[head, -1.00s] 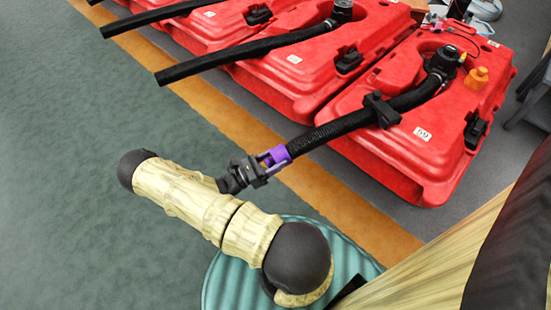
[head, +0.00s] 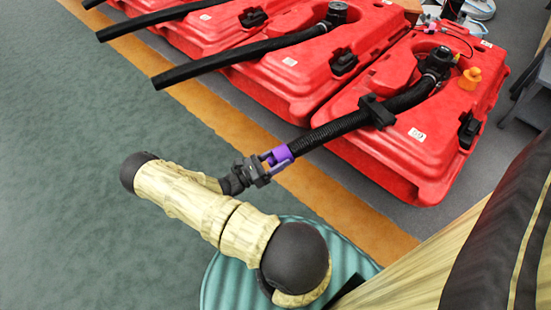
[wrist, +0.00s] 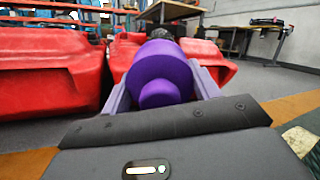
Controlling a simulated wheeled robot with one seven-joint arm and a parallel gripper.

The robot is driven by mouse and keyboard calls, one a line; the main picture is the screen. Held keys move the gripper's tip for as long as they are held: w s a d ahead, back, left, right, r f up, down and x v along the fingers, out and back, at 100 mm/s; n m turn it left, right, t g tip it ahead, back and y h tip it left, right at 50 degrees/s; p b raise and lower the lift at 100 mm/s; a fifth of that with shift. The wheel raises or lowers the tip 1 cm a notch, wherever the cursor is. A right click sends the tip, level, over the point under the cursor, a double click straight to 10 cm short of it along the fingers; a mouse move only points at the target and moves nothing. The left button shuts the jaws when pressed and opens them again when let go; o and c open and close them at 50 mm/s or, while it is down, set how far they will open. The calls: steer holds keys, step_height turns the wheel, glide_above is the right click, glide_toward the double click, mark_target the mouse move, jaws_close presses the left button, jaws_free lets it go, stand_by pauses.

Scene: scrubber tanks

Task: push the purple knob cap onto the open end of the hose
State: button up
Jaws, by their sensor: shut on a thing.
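The purple knob cap (head: 283,155) is between the fingers of my gripper (head: 273,160), which is shut on it. In the wrist view the cap (wrist: 160,70) fills the space between the two pale purple-grey fingers, its small round knob facing the camera. The black corrugated hose (head: 335,129) runs from the red tank's top down to the cap. The cap lines up with the hose's end and appears to meet it. The cap hides the hose's opening, so I cannot tell how far it is on.
The hose rests in a black clip (head: 378,111) on the red tank (head: 415,155). Other red tanks (head: 285,85) with black hoses stand in a row to the left. An orange floor stripe (head: 330,200) passes below the hose. The green floor (head: 80,230) at left is clear.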

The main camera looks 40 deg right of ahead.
steer(key=shift+s+d+r, duration=0.15)
steer(key=shift+d+r, duration=0.05)
steer(key=shift+d, duration=0.25)
steer(key=o, duration=1.1)
steer(key=shift+c, duration=0.2)
steer(key=shift+f, duration=0.1)
steer(key=b+v, duration=0.1)
steer(key=v, duration=0.7)
steer(key=shift+a, duration=0.3)
